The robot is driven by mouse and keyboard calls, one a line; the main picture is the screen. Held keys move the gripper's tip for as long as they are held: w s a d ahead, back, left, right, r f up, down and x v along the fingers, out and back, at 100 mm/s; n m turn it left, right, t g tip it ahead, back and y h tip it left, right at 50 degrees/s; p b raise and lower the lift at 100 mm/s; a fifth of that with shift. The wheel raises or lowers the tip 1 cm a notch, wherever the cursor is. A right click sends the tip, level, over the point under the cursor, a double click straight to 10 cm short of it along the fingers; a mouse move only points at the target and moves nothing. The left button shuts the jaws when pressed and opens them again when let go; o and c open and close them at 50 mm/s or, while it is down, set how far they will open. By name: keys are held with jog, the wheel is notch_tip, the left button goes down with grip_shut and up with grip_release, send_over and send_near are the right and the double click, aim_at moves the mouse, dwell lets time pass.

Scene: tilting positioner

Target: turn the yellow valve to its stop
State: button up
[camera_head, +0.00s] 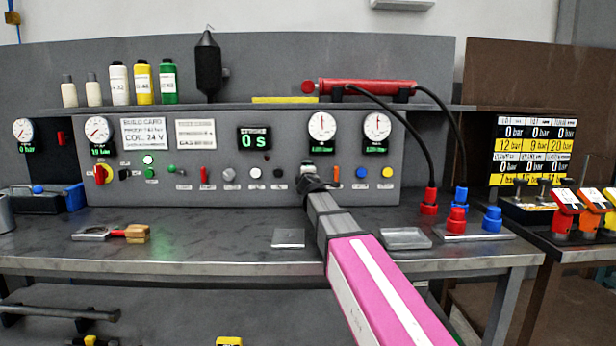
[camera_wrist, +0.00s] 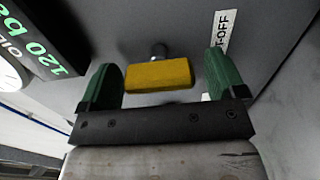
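The yellow valve (camera_wrist: 160,75) shows in the wrist view as a yellow bar handle on a short stem from the grey panel. It lies nearly level across that picture. My gripper (camera_wrist: 161,71) is open, with one green-padded finger at each end of the handle. A small gap shows at the right finger; whether the left finger touches the handle I cannot tell. In the head view my gripper (camera_head: 309,172) is up at the panel, below the left of two large gauges, and the valve is hidden behind it.
The grey control panel (camera_head: 270,190) carries gauges, switches and knobs close on both sides of my gripper. A black hose (camera_head: 430,150) hangs to its right from a red cylinder (camera_head: 365,86). A label ending in "T-OFF" (camera_wrist: 221,35) is beside the right finger.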

jog(key=shift+s, duration=0.1)
jog(key=s, duration=1)
jog(key=shift+s, duration=0.3)
